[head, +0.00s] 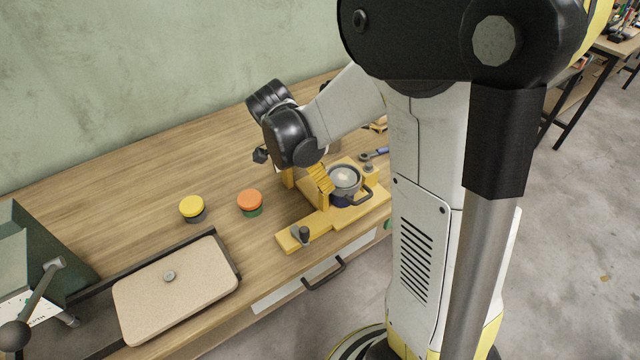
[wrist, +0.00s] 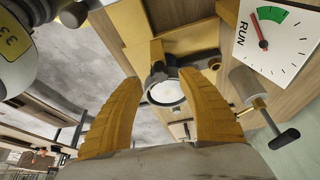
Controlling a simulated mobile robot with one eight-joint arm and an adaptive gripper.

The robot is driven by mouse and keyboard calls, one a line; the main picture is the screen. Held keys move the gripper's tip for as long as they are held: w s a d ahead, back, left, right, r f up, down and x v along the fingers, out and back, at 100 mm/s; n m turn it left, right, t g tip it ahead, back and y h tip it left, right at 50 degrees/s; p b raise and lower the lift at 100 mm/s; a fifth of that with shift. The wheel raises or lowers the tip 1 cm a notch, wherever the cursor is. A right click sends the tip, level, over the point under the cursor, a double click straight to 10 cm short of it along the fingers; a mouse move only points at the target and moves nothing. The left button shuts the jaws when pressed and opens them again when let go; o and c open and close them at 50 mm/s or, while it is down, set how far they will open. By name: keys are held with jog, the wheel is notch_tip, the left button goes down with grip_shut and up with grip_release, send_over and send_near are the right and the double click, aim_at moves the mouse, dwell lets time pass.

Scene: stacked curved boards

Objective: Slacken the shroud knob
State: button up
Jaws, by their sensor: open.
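My gripper (wrist: 160,85) is open, its two yellow ribbed fingers spread and nothing held between them. In the wrist view a round pale-faced part with a dark rim (wrist: 166,92) shows between the fingertips, apparently beyond them. In the head view my gripper (head: 308,185) points down at the yellow fixture (head: 348,222), just left of a grey metal cup (head: 344,178) with a dark loop handle. A dark upright knob (head: 303,236) stands at the fixture's front left end. I cannot tell which part is the shroud knob. My gripper hides the fixture's back left part.
A yellow-topped button (head: 191,206) and an orange-topped one (head: 249,201) stand left on the wooden bench (head: 140,180). A beige board (head: 180,295) lies front left.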

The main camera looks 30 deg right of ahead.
jog(key=shift+x, duration=1.4)
grip_shut()
jog(key=shift+n+t+b, duration=0.3)
jog(key=shift+n+t, duration=0.3)
jog(key=shift+n, duration=1)
grip_release()
